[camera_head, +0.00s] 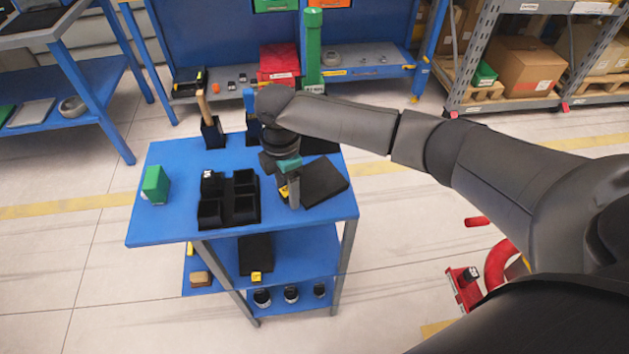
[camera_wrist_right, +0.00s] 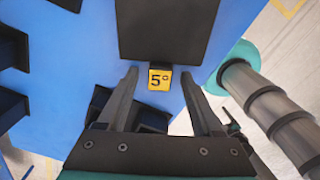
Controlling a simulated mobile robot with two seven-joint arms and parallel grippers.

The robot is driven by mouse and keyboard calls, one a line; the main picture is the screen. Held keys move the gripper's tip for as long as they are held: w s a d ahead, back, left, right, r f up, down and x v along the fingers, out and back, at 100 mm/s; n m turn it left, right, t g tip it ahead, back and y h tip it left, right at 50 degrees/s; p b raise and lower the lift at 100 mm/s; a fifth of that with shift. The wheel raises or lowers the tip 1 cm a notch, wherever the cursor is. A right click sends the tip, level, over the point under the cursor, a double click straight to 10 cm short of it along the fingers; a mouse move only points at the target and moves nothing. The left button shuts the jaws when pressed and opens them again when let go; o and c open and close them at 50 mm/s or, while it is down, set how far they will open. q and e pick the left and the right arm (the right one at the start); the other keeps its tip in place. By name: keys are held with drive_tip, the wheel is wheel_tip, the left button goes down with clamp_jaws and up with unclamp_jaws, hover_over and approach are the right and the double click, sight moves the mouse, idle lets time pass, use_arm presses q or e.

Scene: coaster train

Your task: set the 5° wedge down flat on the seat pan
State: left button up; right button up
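The 5° wedge shows in the right wrist view as a dark flat plate (camera_wrist_right: 158,30) with a yellow tab (camera_wrist_right: 160,79) marked "5°" on its near edge. In the head view the dark plate (camera_head: 324,181) lies on the right part of the blue cart top, its yellow tab (camera_head: 284,190) partly hidden by my gripper. My right gripper (camera_head: 290,195) is over the tab. In the wrist view its open fingers (camera_wrist_right: 160,75) stand on either side of the tab, with a gap on each side. I cannot identify the seat pan. My left gripper is out of view.
The blue cart (camera_head: 160,225) also carries a black divided bin (camera_head: 229,218), a green block (camera_head: 155,185) and upright tool holders at the back. Its lower shelf holds another dark plate (camera_head: 255,252) with a yellow tab. A red-and-black object (camera_head: 465,287) stands at the lower right.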

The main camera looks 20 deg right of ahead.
clamp_jaws()
idle(0.3)
idle(0.3)
